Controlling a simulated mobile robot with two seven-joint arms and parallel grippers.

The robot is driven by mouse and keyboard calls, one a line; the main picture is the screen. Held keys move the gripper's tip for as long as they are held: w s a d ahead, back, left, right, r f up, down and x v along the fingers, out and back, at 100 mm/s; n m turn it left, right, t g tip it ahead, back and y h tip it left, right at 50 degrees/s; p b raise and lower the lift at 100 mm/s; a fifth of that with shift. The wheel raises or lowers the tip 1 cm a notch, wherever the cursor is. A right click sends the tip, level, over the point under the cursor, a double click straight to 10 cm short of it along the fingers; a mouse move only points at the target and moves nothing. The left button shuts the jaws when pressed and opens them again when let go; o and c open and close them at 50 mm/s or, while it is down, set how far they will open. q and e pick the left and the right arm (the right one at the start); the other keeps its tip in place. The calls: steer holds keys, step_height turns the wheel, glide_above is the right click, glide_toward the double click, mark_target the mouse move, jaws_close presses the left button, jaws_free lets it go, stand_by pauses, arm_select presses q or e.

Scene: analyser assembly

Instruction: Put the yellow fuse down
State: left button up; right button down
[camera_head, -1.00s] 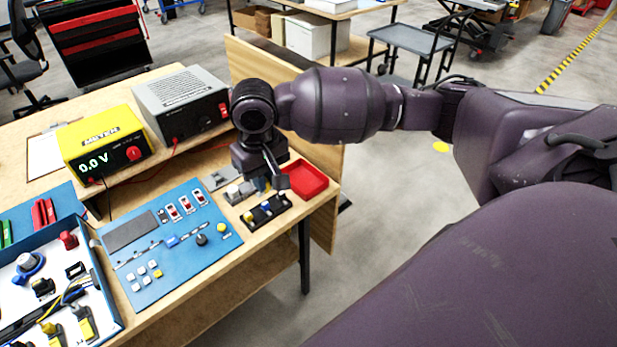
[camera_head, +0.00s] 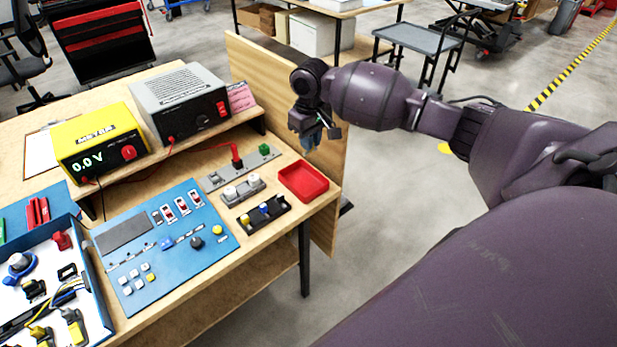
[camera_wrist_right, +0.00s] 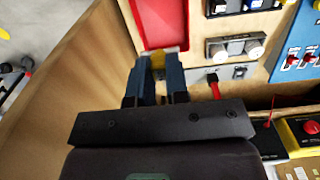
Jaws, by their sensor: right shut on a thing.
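My right gripper (camera_head: 309,143) is raised near the back right edge of the bench, beyond the red tray (camera_head: 304,181). In the right wrist view its two blue-grey fingers (camera_wrist_right: 158,74) are shut on a small yellow piece, the yellow fuse (camera_wrist_right: 158,60). The fuse shows at the fingertips, with the rim of the red tray (camera_wrist_right: 160,28) behind it in that view. The fuse cannot be made out in the head view. The left gripper is not in view.
Left of the red tray are a black holder (camera_head: 262,222) with a yellow and a blue piece, and a grey block (camera_head: 238,196) with white knobs. A grey strip with a red plug (camera_head: 236,158) lies behind. A wooden panel (camera_head: 278,105) borders the bench's right side.

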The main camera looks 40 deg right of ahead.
step_height(320, 180, down, 12)
steer(key=shift+f+b, duration=0.2)
steer(key=shift+b, duration=0.9)
steer(key=shift+f, duration=0.15)
steer(key=shift+f, duration=0.5)
steer(key=c, duration=1.1)
jaws_free()
